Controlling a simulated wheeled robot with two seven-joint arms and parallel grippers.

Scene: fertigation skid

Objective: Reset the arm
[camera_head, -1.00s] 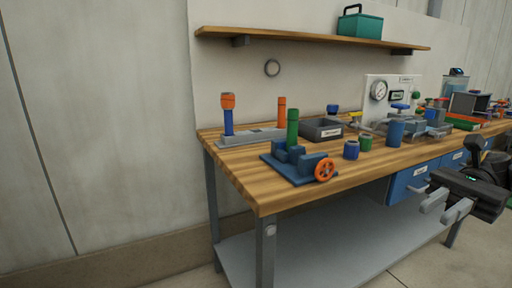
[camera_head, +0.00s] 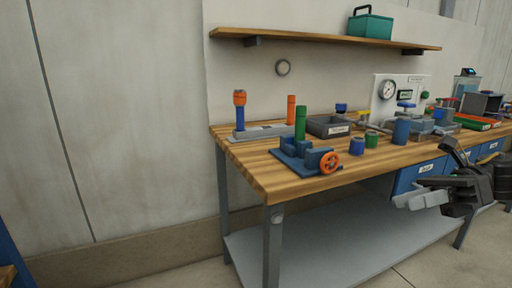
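My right gripper (camera_head: 408,201), with pale grey fingers on a black body, is in front of the bench's blue drawers at the right. It is below the bench top and apart from it. Its fingers partly overlap in this view, with a gap between them and nothing held. My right arm (camera_head: 482,186) comes in from the right edge. My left gripper is not in view.
The wooden workbench (camera_head: 261,170) carries a blue fixture with an orange handwheel (camera_head: 328,162), a green cylinder (camera_head: 300,124), a grey bin (camera_head: 325,128) and blue cups. A shelf (camera_head: 322,39) with a teal toolbox (camera_head: 370,27) hangs above.

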